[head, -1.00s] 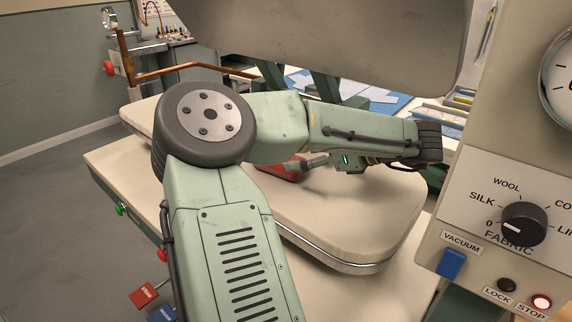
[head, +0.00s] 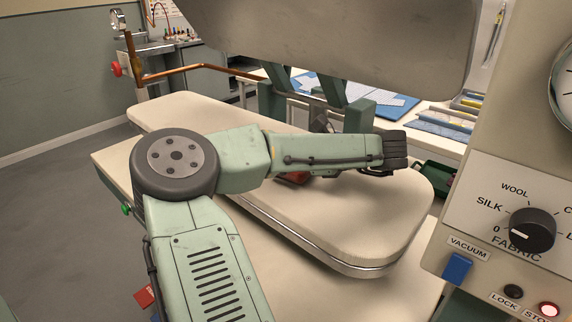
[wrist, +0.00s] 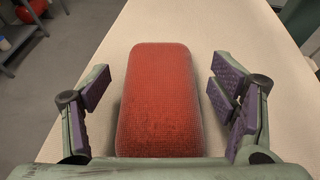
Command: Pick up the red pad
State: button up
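The red pad (wrist: 160,98) is an oblong block with a woven-looking surface and rounded edges. It lies on the cream padded board (wrist: 222,28) of the press. The pad's near end is hidden behind my gripper's body. In the head view only a small part of the red pad (head: 293,178) shows below my forearm, and my fingers are hidden there.
The press's upper plate (head: 330,40) hangs above the board and my arm. A control panel (head: 505,215) with a knob stands at the right. A copper pipe (head: 200,70) runs behind the board. The board's front right part is clear.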

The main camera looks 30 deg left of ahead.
jog(key=c, duration=1.2)
jog(key=shift+r, duration=0.1)
